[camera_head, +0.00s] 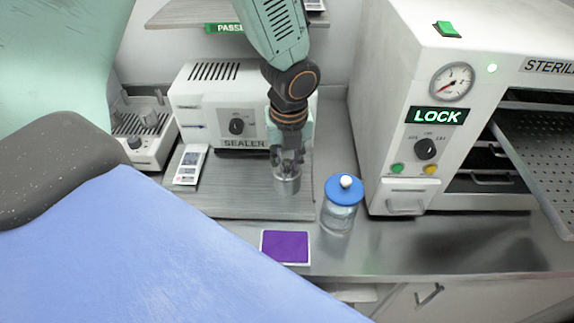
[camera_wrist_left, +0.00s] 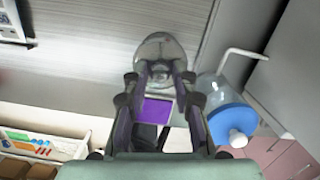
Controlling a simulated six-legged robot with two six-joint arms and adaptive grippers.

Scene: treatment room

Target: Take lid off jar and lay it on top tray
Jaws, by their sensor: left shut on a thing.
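The glass jar (camera_head: 340,218) stands upright on the counter with its blue lid (camera_head: 345,191) on, a white knob on top. In the left wrist view the jar (camera_wrist_left: 212,88) and its lid (camera_wrist_left: 232,121) are right of the fingers, apart from them. My left gripper (camera_head: 288,162) points down, left of the jar, shut on a small greyish cup-like thing (camera_head: 288,185). That thing shows as a round clear-grey shape (camera_wrist_left: 160,47) in the left wrist view. The perforated top tray (camera_head: 540,150) sticks out of the sterilizer at the right. My right gripper is not in view.
The white sterilizer (camera_head: 405,60) stands close right of the jar. The sealer (camera_head: 195,85) is behind my left gripper. A purple pad (camera_head: 285,246) lies near the counter's front edge. A blue-covered surface (camera_head: 150,260) fills the lower left. Bare counter (camera_head: 430,245) lies right of the jar.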

